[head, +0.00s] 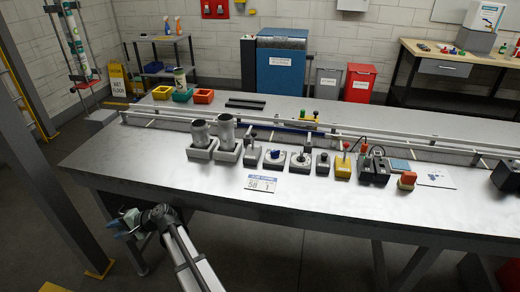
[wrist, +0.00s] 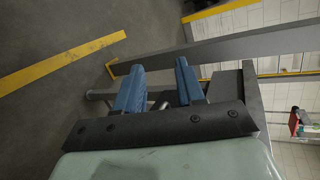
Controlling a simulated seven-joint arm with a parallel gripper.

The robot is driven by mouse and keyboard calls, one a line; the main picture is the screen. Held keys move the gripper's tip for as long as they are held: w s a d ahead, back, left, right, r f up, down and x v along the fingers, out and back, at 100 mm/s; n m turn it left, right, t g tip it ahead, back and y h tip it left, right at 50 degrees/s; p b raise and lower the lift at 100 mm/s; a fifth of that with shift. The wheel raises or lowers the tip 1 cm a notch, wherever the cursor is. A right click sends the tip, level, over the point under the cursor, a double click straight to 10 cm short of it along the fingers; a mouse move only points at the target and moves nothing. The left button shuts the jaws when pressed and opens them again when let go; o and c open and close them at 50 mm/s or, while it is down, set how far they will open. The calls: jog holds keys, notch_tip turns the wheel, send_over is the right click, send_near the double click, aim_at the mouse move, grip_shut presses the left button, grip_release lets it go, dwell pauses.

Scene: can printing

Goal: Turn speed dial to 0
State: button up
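A row of small control boxes stands along the middle of the metal table. Two of them have pale faces with a round knob: one dial box (head: 274,158) and another dial box (head: 300,162) to its right. Their labels are too small to read, so I cannot tell which one is the speed dial. A job card (head: 262,183) lies in front of them and seems to read 50 and 1. My gripper (head: 117,228) is off the table's front left edge, far from the dials. In the wrist view its blue fingers (wrist: 160,66) are apart with nothing between them.
Two grey cans (head: 226,128) stand in holders left of the boxes. Lever boxes (head: 252,154), a yellow switch box (head: 343,167) and a red-topped button (head: 407,179) share the row. A rail runs behind. The table's front strip (head: 190,180) is mostly clear.

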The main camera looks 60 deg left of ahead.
jog(key=w+a+r+m+t+y, duration=0.1)
jog(key=w+a+r+m+y, duration=0.35)
jog(key=r, duration=0.85)
jog(key=w+a+r+m+t+y, duration=0.1)
jog(key=w+a+r+y, duration=0.45)
jog(key=r, duration=0.75)
jog(key=w+a+r+m+t+y, duration=0.1)
jog(key=w+r+t, duration=0.1)
jog(key=w+r, duration=0.75)
jog(key=w+a+r+m+t+y, duration=0.1)
jog(key=w+r+m+t, duration=0.1)
jog(key=w+r, duration=0.8)
jog(key=n+t+h, duration=0.5)
jog(key=n+h, duration=0.4)
jog(key=h, duration=1)
send_near(302, 154)
notch_tip(302, 154, down, 9)
jog(key=shift+s+a+r, duration=0.1)
jog(key=shift+r, duration=0.1)
